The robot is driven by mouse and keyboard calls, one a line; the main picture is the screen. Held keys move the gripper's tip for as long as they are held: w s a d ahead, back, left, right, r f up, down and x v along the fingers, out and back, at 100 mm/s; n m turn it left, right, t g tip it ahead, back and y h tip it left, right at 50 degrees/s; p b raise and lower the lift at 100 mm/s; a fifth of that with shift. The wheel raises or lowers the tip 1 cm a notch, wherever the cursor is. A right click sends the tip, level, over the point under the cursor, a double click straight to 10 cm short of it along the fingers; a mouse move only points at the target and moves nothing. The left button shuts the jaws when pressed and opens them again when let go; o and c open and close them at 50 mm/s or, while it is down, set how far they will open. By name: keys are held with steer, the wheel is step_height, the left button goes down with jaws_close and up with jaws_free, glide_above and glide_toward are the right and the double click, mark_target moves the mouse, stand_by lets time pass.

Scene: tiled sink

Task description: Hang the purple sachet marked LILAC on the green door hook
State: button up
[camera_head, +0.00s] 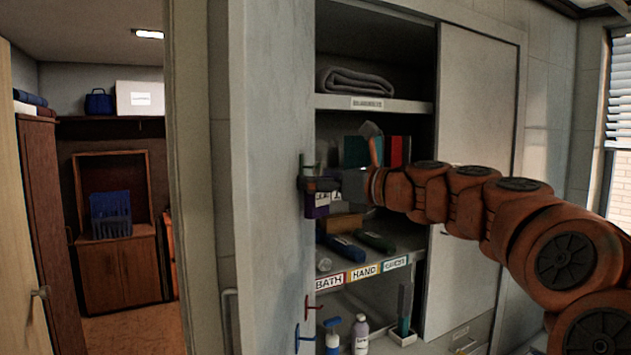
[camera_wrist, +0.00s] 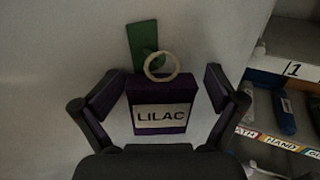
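The purple sachet (camera_wrist: 162,91) carries a white LILAC label and a pale ring (camera_wrist: 176,66) at its top. It is upright against the grey door, just below the green hook (camera_wrist: 141,40). The ring overlaps the hook's lower part and green shows inside it; whether it bears on the hook is hard to tell. My gripper (camera_wrist: 166,78) is open, with a finger on each side of the sachet and a visible gap at both. In the head view my gripper (camera_head: 318,184) is at the door edge, with the sachet (camera_head: 316,210) partly hidden behind it.
A red hook (camera_head: 312,306) and a blue hook (camera_head: 304,338) are lower on the door (camera_head: 268,180). The open cabinet to the right has a labelled shelf (camera_head: 362,272) with several items, a folded towel (camera_head: 355,80) above and bottles (camera_head: 360,335) below.

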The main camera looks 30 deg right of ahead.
steer(key=v, duration=1.2)
